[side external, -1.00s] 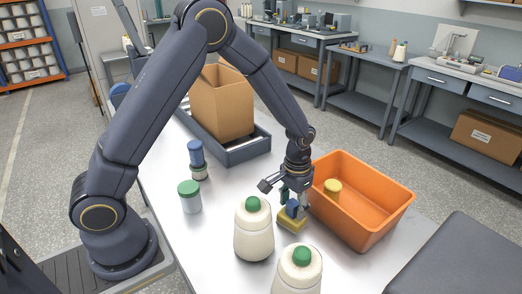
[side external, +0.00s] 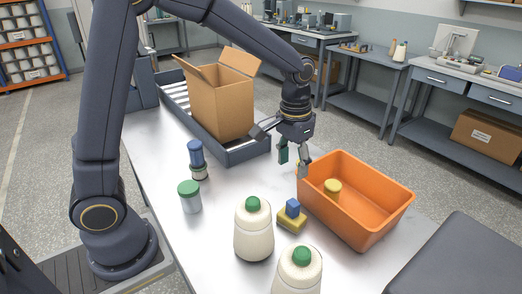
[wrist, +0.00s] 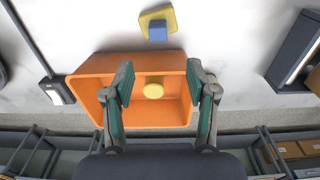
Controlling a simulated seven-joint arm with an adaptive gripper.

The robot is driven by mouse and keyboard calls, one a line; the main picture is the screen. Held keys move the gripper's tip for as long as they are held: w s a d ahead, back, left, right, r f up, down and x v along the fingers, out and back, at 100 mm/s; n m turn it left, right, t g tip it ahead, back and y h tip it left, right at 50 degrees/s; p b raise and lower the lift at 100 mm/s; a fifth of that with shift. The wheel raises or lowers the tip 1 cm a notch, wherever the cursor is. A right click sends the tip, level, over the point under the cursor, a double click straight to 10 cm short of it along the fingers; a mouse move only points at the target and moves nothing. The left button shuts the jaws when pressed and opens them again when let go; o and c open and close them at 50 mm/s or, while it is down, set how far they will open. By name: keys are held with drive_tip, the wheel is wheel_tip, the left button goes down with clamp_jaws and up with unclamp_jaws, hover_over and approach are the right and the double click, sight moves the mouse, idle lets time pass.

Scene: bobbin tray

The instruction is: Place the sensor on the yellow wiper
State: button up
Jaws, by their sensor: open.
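The sensor, a small blue block (side external: 292,207), rests on top of the yellow wiper (side external: 291,221), a flat yellow piece lying on the table left of the orange bin. In the wrist view the blue block (wrist: 157,32) and yellow wiper (wrist: 160,15) show at the top, beyond the bin. My gripper (side external: 293,163) is open and empty, raised above the table near the bin's back left corner, apart from the block. In the wrist view its two fingers (wrist: 160,82) stand wide apart with nothing held between them.
The orange bin (side external: 365,232) holds a yellow round piece (side external: 332,187). Two cream bottles with green caps (side external: 253,232) (side external: 298,273) stand in front. A green-lidded jar (side external: 190,198) and a blue-topped stack (side external: 196,155) stand left. A cardboard box (side external: 222,100) sits on the roller tray (side external: 245,152).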

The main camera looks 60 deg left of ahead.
drive_tip(key=s+a+r+t, duration=0.2)
drive_tip(key=s+r, duration=0.3)
drive_tip(key=s, duration=0.4)
drive_tip(key=s+a+r+t, duration=0.2)
drive_tip(key=s+r+t, duration=0.1)
drive_tip(key=s, duration=0.6)
drive_tip(key=shift+s+a+r, duration=0.25)
drive_tip(key=shift+r, duration=0.65)
